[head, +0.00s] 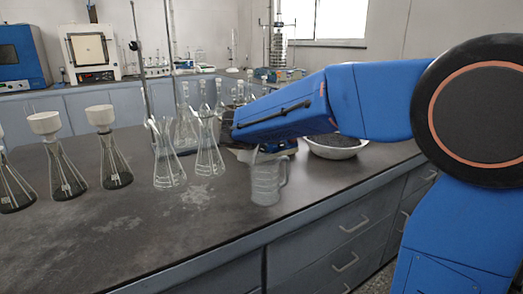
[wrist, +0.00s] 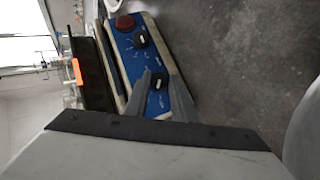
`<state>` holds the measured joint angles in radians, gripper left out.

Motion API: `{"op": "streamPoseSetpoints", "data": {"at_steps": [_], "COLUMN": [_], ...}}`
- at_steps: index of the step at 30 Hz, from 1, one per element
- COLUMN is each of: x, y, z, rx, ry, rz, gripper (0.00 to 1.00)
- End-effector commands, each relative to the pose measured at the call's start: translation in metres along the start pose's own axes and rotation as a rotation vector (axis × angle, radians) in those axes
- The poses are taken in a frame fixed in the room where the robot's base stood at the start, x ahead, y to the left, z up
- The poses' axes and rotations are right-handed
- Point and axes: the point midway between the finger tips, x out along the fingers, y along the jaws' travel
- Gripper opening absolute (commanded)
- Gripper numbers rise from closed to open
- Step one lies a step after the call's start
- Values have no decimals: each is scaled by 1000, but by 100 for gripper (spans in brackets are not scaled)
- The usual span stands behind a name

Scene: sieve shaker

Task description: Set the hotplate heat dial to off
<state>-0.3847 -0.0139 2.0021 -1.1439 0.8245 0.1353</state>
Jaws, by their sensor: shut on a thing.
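The hotplate's blue control panel (wrist: 138,50) shows in the wrist view, tilted in the picture. It carries an upper black dial (wrist: 141,41) and a lower black dial (wrist: 159,82), each with a white mark. The printed labels are too small to read, so I cannot tell which is the heat dial by its label. My gripper (wrist: 160,86) has its two grey fingers on either side of the lower dial, shut on it. In the head view my blue arm hides most of the hotplate and the fingers.
A red round knob or button (wrist: 125,22) sits at the panel's upper end. A glass beaker (head: 267,181) stands near the bench front, below my arm. A white bowl (head: 336,148) is behind it. Conical flasks (head: 209,155) stand left. The bench front left is clear.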

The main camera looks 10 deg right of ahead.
Motion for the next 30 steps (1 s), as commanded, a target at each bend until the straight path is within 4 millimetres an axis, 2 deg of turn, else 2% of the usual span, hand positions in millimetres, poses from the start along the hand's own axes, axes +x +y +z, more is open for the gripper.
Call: {"op": "streamPoseSetpoints", "data": {"at_steps": [1,3,11,16,20,30], "x": [0,0,0,-10,-30,-98], "y": [-1,-1,0,0,0,0], "z": [0,0,0,0,-1,-1], "rx": [0,0,0,0,0,-1], "ry": [-1,-1,0,2,3,4], "rz": [-1,-1,-1,0,0,0], "gripper": [30,42,42,42,42,42]}}
